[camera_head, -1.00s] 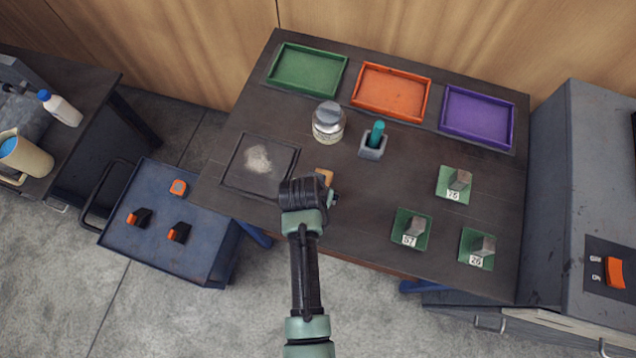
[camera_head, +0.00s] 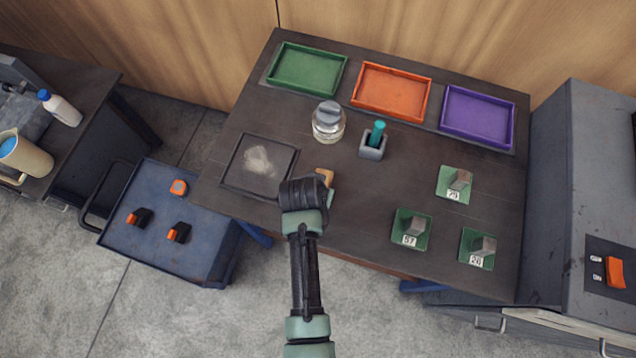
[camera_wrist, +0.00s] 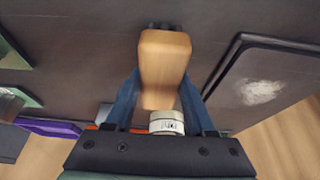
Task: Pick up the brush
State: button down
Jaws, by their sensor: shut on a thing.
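The brush shows as a tan wooden handle (camera_wrist: 165,55) in the wrist view, between the two blue fingers of my gripper (camera_wrist: 162,82). In the head view a small part of the wooden brush (camera_head: 325,176) shows just beyond my wrist, over the near left part of the table. My gripper is shut on the brush. My wrist hides most of the brush and the fingers in the head view. The bristles are mostly hidden, with only small dark bits at the handle's far edge. I cannot tell whether the brush touches the table.
A dark square tray (camera_head: 235,178) with pale powder lies left of my gripper. A glass jar (camera_head: 328,122) and a grey holder with a teal-handled item (camera_head: 372,147) stand behind it. Green, orange and purple trays line the back. Three numbered green pads with grey blocks lie right.

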notch_tip(320, 180, up, 11)
jog(key=shift+f, duration=0.2)
dwell(0.6)
